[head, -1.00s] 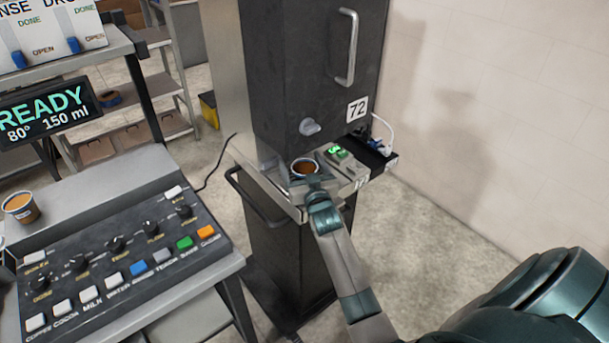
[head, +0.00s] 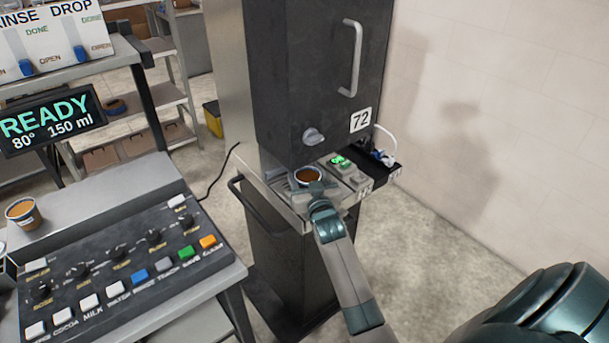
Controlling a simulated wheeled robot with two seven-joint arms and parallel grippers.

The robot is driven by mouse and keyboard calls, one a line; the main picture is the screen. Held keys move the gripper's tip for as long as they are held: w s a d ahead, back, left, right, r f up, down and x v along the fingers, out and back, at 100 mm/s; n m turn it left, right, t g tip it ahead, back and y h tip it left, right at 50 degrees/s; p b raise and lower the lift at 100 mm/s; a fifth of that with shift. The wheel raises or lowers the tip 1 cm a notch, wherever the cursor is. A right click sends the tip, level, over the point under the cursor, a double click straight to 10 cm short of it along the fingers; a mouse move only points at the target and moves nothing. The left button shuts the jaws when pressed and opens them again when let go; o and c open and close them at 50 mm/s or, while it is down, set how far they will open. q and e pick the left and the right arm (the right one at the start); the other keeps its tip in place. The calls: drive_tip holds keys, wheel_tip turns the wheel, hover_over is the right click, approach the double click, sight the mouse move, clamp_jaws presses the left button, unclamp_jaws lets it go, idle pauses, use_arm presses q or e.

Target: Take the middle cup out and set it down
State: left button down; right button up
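A cup with brown liquid in it (head: 308,175) stands in the bay under the dark dispenser marked 72 (head: 318,80). My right gripper (head: 313,187) is at the near side of this cup, low on the dispenser's front ledge. Its fingers are small and partly hidden against the cup, so I cannot tell whether they are closed on it. Another cup with brown contents (head: 22,214) stands on the counter at the far left. My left gripper is not in view.
A control panel with knobs and coloured buttons (head: 110,270) fills the lower left. A READY display (head: 48,118) stands behind it. Green-lit switches (head: 341,161) and a cable (head: 385,142) are just right of the bay. The floor on the right is clear.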

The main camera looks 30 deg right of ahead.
drive_tip(key=shift+r, duration=0.5)
drive_tip(key=shift+s+a+r+b, duration=0.15)
drive_tip(key=shift+s+r+b, duration=0.2)
drive_tip(key=shift+r+b, duration=0.35)
drive_tip(key=b+v, duration=0.3)
drive_tip(key=v, duration=1.4)
drive_tip(key=shift+s+r, duration=0.15)
drive_tip(key=shift+r, duration=0.1)
drive_tip(key=shift+a, duration=0.1)
drive_tip(key=s+a+n+y, duration=0.1)
drive_tip(key=s+a, duration=0.3)
drive_tip(key=a, duration=0.4)
drive_tip(key=s+a+n+y, duration=0.2)
drive_tip(key=s+a+y, duration=0.2)
drive_tip(key=a, duration=0.5)
drive_tip(key=shift+f+n+t+y, duration=0.3)
drive_tip(key=shift+f+t, duration=0.1)
